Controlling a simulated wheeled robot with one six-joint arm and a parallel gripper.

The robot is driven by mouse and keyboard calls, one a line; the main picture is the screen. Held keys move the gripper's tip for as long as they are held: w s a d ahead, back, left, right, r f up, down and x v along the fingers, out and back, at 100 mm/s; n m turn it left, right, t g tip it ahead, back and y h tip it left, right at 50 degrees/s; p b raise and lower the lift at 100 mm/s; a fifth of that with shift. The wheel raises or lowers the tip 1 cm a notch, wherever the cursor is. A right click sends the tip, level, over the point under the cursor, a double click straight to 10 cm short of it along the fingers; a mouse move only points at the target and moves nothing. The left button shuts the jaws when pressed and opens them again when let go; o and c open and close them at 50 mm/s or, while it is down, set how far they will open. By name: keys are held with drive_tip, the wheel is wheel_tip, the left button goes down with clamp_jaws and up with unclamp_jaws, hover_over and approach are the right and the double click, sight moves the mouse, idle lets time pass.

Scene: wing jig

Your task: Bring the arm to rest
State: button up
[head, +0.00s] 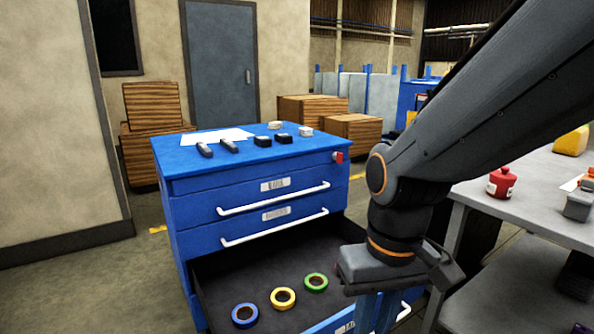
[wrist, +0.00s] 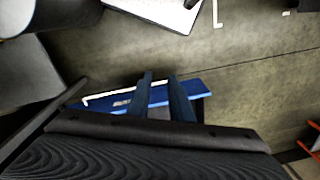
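My gripper (head: 374,318) points down at the right front of the blue drawer cabinet (head: 190,218), by the open drawer's front edge. In the wrist view my gripper's two dark blue fingers (wrist: 160,76) stand apart with nothing between them. The blue drawer front (wrist: 192,92) shows behind and beside the fingers. My arm reaches in from the upper right of the head view and is bent at the wrist. The fingertips are cut off by the lower edge of the head view.
The open drawer holds blue (head: 244,315), yellow (head: 283,298) and green (head: 316,282) tape rolls. Dark tools and small boxes lie on the cabinet top (head: 185,160). A grey workbench (head: 540,205) with a red container (head: 501,182) stands close at right. Wooden crates (head: 155,105) stand behind. Floor at left is clear.

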drive_tip(key=d+r+m+p, duration=0.2)
drive_tip(key=d+r+p, duration=0.5)
drive_tip(key=p, duration=0.6)
drive_tip(key=shift+s+d+r+h+p, duration=0.15)
drive_tip(key=shift+d+r+h+p, duration=0.15)
drive_tip(key=shift+d+p, duration=0.15)
